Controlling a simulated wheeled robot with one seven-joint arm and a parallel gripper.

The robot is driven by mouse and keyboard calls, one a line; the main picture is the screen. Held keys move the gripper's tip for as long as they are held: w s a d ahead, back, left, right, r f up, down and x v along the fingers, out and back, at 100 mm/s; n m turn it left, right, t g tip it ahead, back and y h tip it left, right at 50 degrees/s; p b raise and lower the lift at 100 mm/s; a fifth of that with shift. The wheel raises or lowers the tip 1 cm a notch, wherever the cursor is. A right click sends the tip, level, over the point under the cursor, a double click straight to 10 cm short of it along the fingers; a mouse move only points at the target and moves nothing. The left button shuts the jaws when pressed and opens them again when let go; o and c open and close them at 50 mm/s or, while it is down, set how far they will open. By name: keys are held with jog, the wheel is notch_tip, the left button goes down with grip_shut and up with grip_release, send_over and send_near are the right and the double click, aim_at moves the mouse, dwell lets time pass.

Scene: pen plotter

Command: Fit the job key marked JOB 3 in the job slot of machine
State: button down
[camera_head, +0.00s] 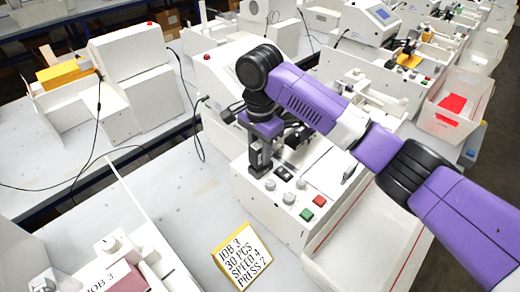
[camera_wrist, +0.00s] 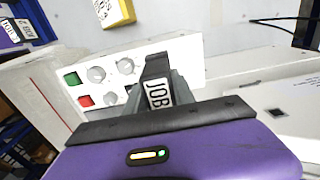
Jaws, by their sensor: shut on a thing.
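My gripper (camera_head: 260,165) points down over the control panel of the white machine (camera_head: 240,190). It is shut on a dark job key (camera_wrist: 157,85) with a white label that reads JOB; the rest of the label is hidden. In the wrist view the key stands between the fingers in front of the panel. A small dark rectangle (camera_head: 284,172) on the panel, right of the fingers, may be the job slot; I cannot tell for sure. The key appears apart from it. A yellow-edged card (camera_head: 240,256) at the machine's front reads JOB 3, 30 PCS, SPEED 4, PRESS 2.
The panel carries grey knobs (camera_head: 289,198), a green button (camera_head: 306,215) and a red button (camera_head: 319,201). A tray with a pink block (camera_head: 122,280) labelled JOB 3 is at lower left. A clear bin (camera_head: 435,118) stands at right. Black cables cross the left table.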

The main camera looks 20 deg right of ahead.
aim_at(260, 143)
jog(key=shift+f, duration=1)
jog(key=c, duration=1)
grip_release()
jog(key=shift+o, duration=0.2)
jog(key=shift+r, duration=0.1)
notch_tip(260, 143, up, 8)
jog(key=shift+f, duration=0.2)
